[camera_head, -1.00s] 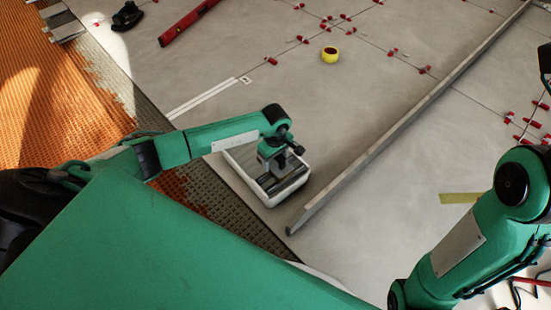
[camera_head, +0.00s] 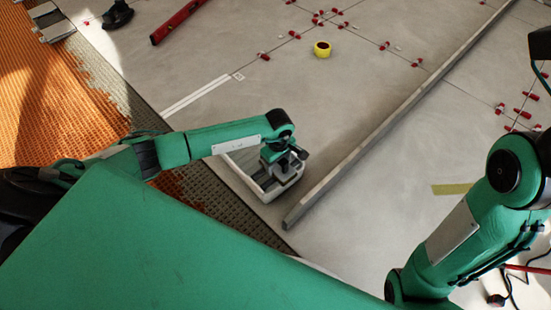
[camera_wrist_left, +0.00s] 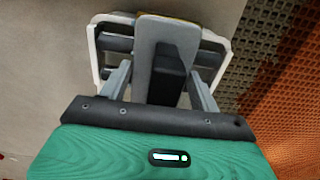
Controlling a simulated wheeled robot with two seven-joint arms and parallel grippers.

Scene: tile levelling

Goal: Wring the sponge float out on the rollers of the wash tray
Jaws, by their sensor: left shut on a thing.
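My left gripper (camera_wrist_left: 162,88) is shut on the black handle of the sponge float (camera_wrist_left: 165,35), whose grey plate faces the left wrist camera. A thin yellow edge of sponge shows at the plate's far end; the rest of the sponge is hidden. The float is over the white wash tray (camera_wrist_left: 93,52), and dark rollers (camera_wrist_left: 115,44) show to its left. Whether the sponge touches the rollers cannot be told. In the head view, my left gripper (camera_head: 279,156) is over the right part of the tray (camera_head: 268,197). My right gripper does not clearly show.
A long grey straightedge (camera_head: 385,125) lies just right of the tray. Yellow tape roll (camera_head: 322,48), red level (camera_head: 178,21) and several red clips (camera_head: 416,63) are farther off on the tiles. Orange matting (camera_head: 60,95) lies at the left.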

